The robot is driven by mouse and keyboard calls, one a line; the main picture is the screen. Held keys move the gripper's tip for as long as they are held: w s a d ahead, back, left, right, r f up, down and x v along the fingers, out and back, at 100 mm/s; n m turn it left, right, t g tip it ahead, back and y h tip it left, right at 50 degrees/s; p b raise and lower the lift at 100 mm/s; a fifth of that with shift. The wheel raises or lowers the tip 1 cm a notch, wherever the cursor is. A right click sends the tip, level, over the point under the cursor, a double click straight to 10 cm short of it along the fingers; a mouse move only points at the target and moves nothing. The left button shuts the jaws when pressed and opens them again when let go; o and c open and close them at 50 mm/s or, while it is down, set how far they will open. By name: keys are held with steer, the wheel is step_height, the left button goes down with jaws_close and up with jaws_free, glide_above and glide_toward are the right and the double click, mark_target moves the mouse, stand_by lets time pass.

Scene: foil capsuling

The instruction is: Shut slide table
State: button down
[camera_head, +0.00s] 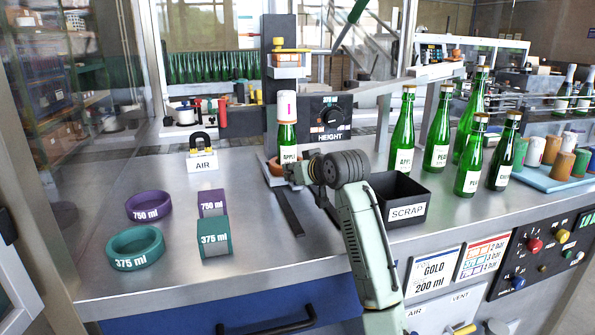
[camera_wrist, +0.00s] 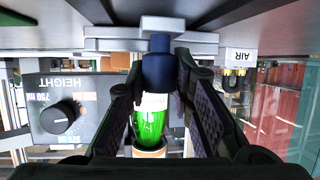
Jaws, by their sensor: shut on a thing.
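The slide table is partly hidden behind my gripper; its dark rail (camera_head: 289,214) runs toward the front of the bench. A light grey plate shows at the top of the wrist view (camera_wrist: 112,45), with a dark blue handle (camera_wrist: 158,66) on it. My gripper (camera_head: 291,174) is shut on this handle, its fingertips (camera_wrist: 160,85) on either side. A green bottle (camera_head: 287,135) with a white and pink top stands upright just behind my gripper, under the machine's column head. The bottle also shows between the fingers in the wrist view (camera_wrist: 151,122).
The black SCRAP bin (camera_head: 407,212) stands close right of my arm, with several green bottles (camera_head: 436,140) behind it. The HEIGHT dial box (camera_head: 333,117) is behind the gripper. Purple and teal rings (camera_head: 135,247) and blocks (camera_head: 214,238) lie left; bench around them is clear.

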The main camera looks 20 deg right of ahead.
steer(key=shift+w+r, duration=0.15)
steer(key=shift+r, duration=0.05)
steer(key=c, duration=1.4)
jaws_free()
steer(key=shift+f, duration=0.15)
steer(key=shift+o, duration=0.2)
steer(key=v, duration=1.2)
steer(key=shift+f, duration=0.1)
